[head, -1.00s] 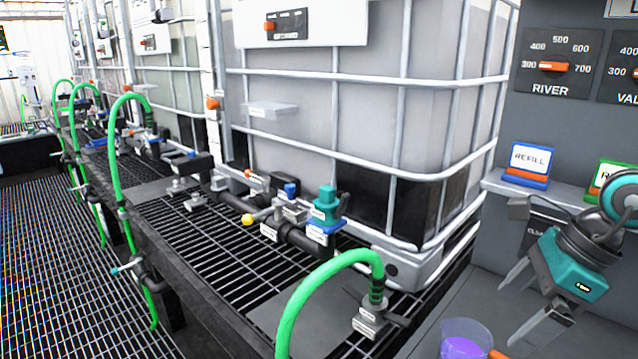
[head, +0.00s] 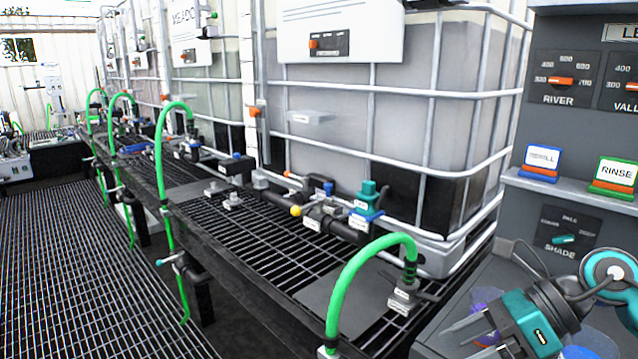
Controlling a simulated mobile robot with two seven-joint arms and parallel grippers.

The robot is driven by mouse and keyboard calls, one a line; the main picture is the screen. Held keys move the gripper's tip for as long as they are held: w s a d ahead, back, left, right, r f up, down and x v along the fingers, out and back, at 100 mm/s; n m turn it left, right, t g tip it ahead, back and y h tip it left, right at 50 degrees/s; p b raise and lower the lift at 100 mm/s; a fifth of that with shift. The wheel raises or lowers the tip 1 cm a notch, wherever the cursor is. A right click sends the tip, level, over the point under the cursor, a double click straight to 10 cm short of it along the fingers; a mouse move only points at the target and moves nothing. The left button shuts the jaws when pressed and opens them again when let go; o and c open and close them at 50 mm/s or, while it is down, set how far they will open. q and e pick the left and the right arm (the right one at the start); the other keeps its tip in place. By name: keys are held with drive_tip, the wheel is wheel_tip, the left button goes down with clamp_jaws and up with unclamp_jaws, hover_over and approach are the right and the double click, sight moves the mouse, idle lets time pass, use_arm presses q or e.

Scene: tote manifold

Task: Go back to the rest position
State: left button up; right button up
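My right gripper (head: 462,340) is at the lower right of the head view, over the grey counter. Its fingers point left and are spread apart with nothing seen between them. A cup with purple contents (head: 488,300) stands just behind the gripper and is partly hidden by it. My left gripper is not in view.
White caged totes (head: 400,130) stand on a black grating rack with valves and a green hose (head: 345,285) at its front. The RIVER dial (head: 562,81), REFILL sign (head: 541,162), RINSE sign (head: 614,175) and SHADE dial (head: 564,239) are at the right. Grated floor (head: 80,260) is clear at left.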

drive_tip(key=w+a+m+t+y, duration=0.1)
drive_tip(key=a+m+t+y, duration=0.6)
drive_tip(key=m, duration=0.4)
drive_tip(key=d+f+m+t+h, duration=0.35)
drive_tip(key=f+m+h, duration=0.3)
drive_tip(key=m, duration=0.65)
drive_tip(key=d+f+m+t+h, duration=0.2)
drive_tip(key=f+m+t+h, duration=0.5)
drive_tip(key=m, duration=0.5)
drive_tip(key=s+f+m+g+h, duration=0.1)
drive_tip(key=s+f+m+g, duration=0.3)
drive_tip(key=f, duration=0.3)
drive_tip(key=s+a+f+m+g+h, duration=0.1)
drive_tip(key=s+f+m+g, duration=0.3)
drive_tip(key=f, duration=0.3)
drive_tip(key=shift+s, duration=0.55)
drive_tip(key=shift+a, duration=0.1)
